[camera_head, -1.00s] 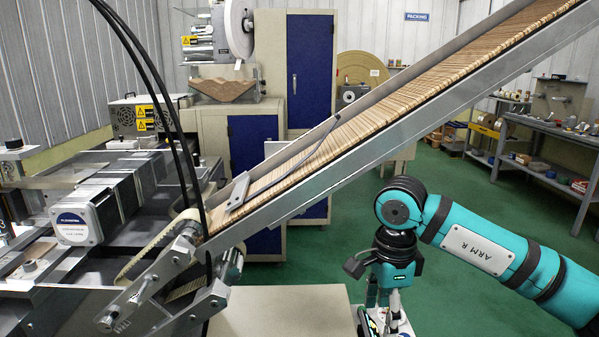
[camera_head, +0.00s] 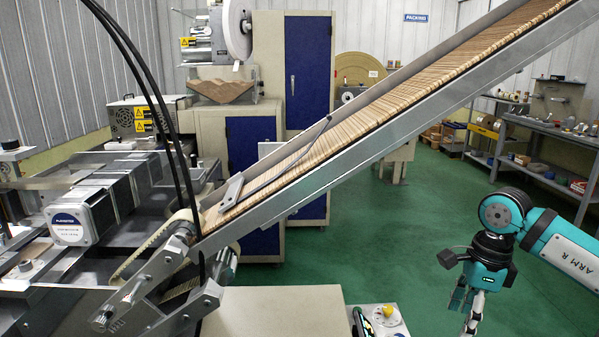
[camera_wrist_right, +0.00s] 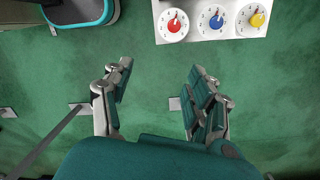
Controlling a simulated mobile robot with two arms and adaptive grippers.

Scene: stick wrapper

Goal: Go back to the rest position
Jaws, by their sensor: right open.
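My right gripper (camera_head: 472,312) hangs pointing down at the lower right of the head view, below the teal arm marked ARM R (camera_head: 565,250). In the right wrist view my right gripper (camera_wrist_right: 155,95) has its two fingers wide apart with nothing between them. Green floor shows below the fingers. My left gripper is not in the head view.
A control panel with coloured dials (camera_wrist_right: 215,22) lies ahead of the fingers in the wrist view; it also shows in the head view (camera_head: 388,325). A sloping conveyor (camera_head: 370,125) full of sticks crosses the scene. A beige surface (camera_head: 270,310) is at the bottom. Shelves (camera_head: 545,150) stand far right.

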